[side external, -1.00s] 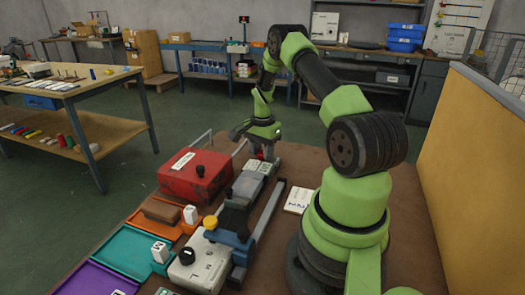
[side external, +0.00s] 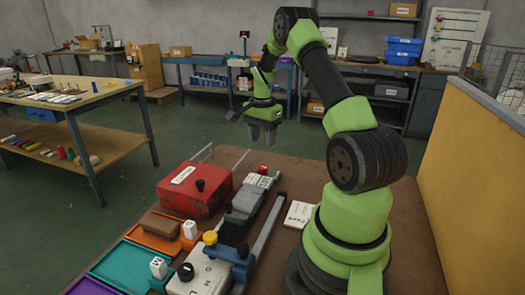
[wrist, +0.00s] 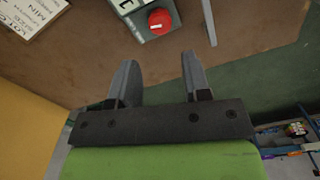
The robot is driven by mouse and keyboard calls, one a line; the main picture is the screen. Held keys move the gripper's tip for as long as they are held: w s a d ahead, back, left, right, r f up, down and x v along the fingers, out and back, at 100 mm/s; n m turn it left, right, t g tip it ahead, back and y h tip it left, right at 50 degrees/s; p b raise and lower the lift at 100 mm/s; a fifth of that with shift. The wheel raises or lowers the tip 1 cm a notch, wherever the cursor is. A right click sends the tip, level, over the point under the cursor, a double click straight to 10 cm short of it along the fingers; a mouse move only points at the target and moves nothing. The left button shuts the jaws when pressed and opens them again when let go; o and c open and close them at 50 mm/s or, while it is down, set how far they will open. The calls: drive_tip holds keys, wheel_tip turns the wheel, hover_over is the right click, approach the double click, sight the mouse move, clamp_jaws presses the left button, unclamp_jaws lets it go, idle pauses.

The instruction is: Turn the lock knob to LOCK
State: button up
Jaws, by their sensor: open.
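A black knob (side external: 186,271) stands on a pale lettered plate (side external: 212,268) at the front of the fixture in the side view. Its lettering is too small to read fully, so I cannot tell whether this is the lock knob. A yellow knob (side external: 210,238) is just behind it. A red round knob or button (side external: 262,169) is at the fixture's far end; it also shows in the wrist view (wrist: 160,20). My gripper (side external: 262,138) is open and empty, pointing down in the air above and beyond that red knob.
Orange, teal (side external: 125,265) and purple trays lie at the front left, with white marked blocks nearby. A labelled card (side external: 299,213) lies on the right. A yellow panel (side external: 465,190) bounds the right side.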

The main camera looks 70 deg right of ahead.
sight(263, 167)
drive_tip(key=shift+r, duration=0.45)
drive_tip(key=shift+o, duration=1.4)
drive_tip(key=shift+n, duration=0.4)
drive_tip(key=n, duration=0.2)
drive_tip(key=f+n, duration=0.1)
drive_tip(key=n, duration=0.1)
drive_tip(key=shift+f, duration=0.1)
wheel_tip(263, 167, down, 9)
drive_tip(key=shift+f, duration=0.1)
